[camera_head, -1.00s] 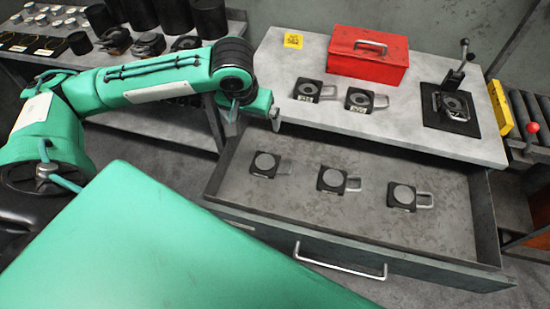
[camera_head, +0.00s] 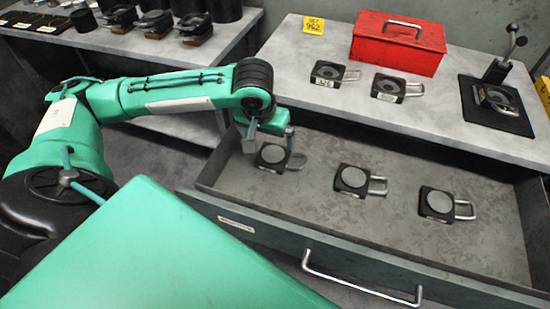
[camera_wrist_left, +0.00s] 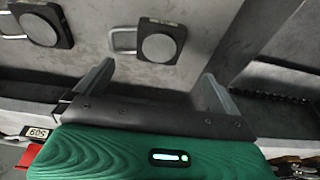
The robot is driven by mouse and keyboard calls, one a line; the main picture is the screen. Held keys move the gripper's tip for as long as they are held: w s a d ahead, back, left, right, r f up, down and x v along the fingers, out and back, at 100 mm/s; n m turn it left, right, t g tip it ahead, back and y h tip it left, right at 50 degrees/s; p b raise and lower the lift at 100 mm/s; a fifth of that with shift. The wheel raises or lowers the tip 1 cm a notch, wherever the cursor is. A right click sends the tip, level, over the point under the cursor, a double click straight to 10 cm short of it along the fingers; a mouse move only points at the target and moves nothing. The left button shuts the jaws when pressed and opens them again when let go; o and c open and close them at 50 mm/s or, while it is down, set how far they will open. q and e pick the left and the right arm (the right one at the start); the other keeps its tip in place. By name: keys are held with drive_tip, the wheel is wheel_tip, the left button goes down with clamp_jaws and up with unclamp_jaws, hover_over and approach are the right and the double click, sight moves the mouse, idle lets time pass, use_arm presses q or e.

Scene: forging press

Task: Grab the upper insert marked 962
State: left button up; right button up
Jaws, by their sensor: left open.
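Three dark square inserts with round grey discs and wire handles lie in the open drawer: left (camera_head: 272,155), middle (camera_head: 352,178) and right (camera_head: 437,203). Two more handled inserts, left (camera_head: 327,72) and right (camera_head: 389,87), lie on the tabletop with small front labels I cannot read surely. A yellow card (camera_head: 313,26) reads "SET 962". My left gripper (camera_head: 268,142) is open and empty over the drawer's left end, partly covering the left insert. In the left wrist view its fingers (camera_wrist_left: 157,75) are apart, with two disc inserts beyond them. My right gripper is not in view.
A red toolbox (camera_head: 398,45) stands behind the tabletop inserts. A lever fixture (camera_head: 497,98) on a black pad is at right. The drawer wall (camera_head: 250,225) and table front edge bound the drawer. The bare drawer floor (camera_head: 310,205) has free room.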

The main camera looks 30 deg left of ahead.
use_arm(q)
drive_tip(key=b, duration=0.1)
hover_over(273, 154)
drive_tip(key=s, duration=0.2)
drive_tip(key=f, duration=0.7)
drive_tip(key=shift+s+d, duration=0.15)
drive_tip(key=shift+d, duration=0.1)
drive_tip(key=x, duration=0.2)
drive_tip(key=b+x, duration=0.1)
drive_tip(key=x, duration=0.1)
drive_tip(key=shift+w, duration=0.3)
drive_tip(key=shift+w+a+f, duration=0.1)
drive_tip(key=shift+f, duration=0.3)
drive_tip(key=shift+c, duration=0.4)
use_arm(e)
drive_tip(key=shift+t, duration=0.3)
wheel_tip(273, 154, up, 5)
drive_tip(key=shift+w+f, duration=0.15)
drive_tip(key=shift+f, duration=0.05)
use_arm(q)
drive_tip(key=c, duration=1.8)
drive_tip(key=shift+w, duration=0.1)
drive_tip(key=shift+c, duration=0.4)
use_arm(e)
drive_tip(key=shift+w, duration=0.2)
